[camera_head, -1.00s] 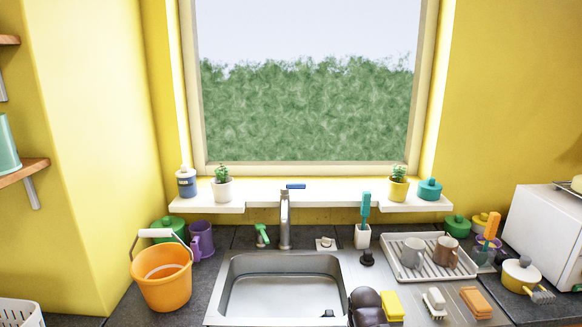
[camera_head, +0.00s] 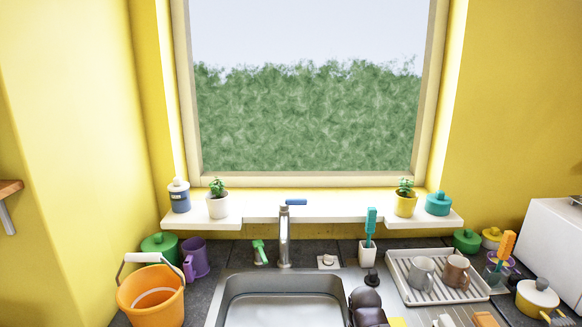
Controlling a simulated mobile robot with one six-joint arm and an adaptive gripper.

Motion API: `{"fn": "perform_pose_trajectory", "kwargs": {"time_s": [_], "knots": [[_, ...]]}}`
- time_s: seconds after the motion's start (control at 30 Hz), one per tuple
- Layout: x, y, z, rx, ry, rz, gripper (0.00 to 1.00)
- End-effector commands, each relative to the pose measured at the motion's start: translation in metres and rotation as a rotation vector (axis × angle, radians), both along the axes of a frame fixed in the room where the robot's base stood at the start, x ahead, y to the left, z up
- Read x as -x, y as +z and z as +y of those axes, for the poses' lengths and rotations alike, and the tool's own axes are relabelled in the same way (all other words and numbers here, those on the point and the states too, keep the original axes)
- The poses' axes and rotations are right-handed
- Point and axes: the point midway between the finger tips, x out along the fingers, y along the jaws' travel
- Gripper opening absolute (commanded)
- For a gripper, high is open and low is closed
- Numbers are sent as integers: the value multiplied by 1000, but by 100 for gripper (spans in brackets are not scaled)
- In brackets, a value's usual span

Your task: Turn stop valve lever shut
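A metal tap (camera_head: 284,240) stands upright behind the sink, with a blue lever (camera_head: 296,202) at its top pointing right. A small green handle (camera_head: 260,250) stands on the counter just left of the tap. It looks tilted, and its base is too small to make out. I cannot tell for certain which of these is the stop valve lever. My gripper is not in view, so its state and its distance from either lever do not show.
An orange bucket (camera_head: 152,300) and a purple mug (camera_head: 196,260) stand left of the sink (camera_head: 232,284). A brush holder (camera_head: 367,252) and a dish rack (camera_head: 396,272) with mugs are on the right. Potted plants line the sill (camera_head: 330,213).

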Motion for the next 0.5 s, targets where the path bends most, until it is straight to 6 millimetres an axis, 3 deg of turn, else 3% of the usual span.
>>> {"fn": "perform_pose_trajectory", "kwargs": {"time_s": [0.4,0.5], "knots": [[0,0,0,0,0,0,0],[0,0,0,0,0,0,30]]}}
